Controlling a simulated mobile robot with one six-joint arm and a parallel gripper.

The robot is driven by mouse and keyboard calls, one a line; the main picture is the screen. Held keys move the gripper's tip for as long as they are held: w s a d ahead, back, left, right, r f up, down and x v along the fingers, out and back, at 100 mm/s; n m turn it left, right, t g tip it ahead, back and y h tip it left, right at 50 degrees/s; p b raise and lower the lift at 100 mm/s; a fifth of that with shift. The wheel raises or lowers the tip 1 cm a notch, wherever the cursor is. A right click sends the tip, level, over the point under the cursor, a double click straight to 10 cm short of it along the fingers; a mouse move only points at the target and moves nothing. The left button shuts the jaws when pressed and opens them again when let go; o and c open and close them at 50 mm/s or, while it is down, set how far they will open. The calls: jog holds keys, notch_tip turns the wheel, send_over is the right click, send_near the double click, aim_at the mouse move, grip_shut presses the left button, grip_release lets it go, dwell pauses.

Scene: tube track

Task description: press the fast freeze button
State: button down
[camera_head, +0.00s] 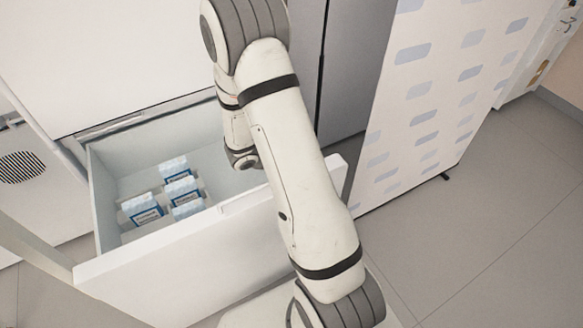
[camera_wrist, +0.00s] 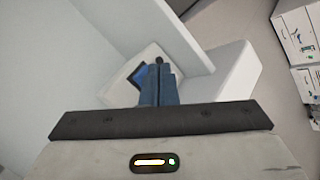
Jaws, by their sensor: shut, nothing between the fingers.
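I cannot make out a fast freeze button in either view. In the head view a white freezer drawer (camera_head: 137,268) is pulled open, below a white upper front (camera_head: 110,50). My arm reaches over the drawer, and my gripper is hidden behind it there. In the wrist view my gripper (camera_wrist: 160,66) shows its blue fingers shut together and empty. Its tips overlap a white surface with a dark blue patch (camera_wrist: 139,78) beside it. I cannot tell whether the tips touch anything.
Several white-and-blue packs (camera_head: 171,195) lie inside the open drawer. A grey cabinet front (camera_head: 345,65) and a white panel with blue-grey patches (camera_head: 440,80) stand to the right. The grey floor (camera_head: 490,220) at the right is clear.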

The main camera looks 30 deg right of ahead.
jog(key=shift+f, duration=0.1)
dwell(0.3)
jog(key=shift+f+b, duration=0.3)
jog(key=shift+b, duration=0.05)
jog(key=shift+f+b, duration=0.4)
jog(key=shift+f, duration=0.1)
dwell(0.5)
jog(key=shift+r, duration=0.1)
jog(key=shift+r+p, duration=0.8)
jog(key=shift+r, duration=0.05)
jog(key=shift+r, duration=0.1)
notch_tip(320, 180, up, 5)
jog(key=p, duration=0.4)
dwell(0.7)
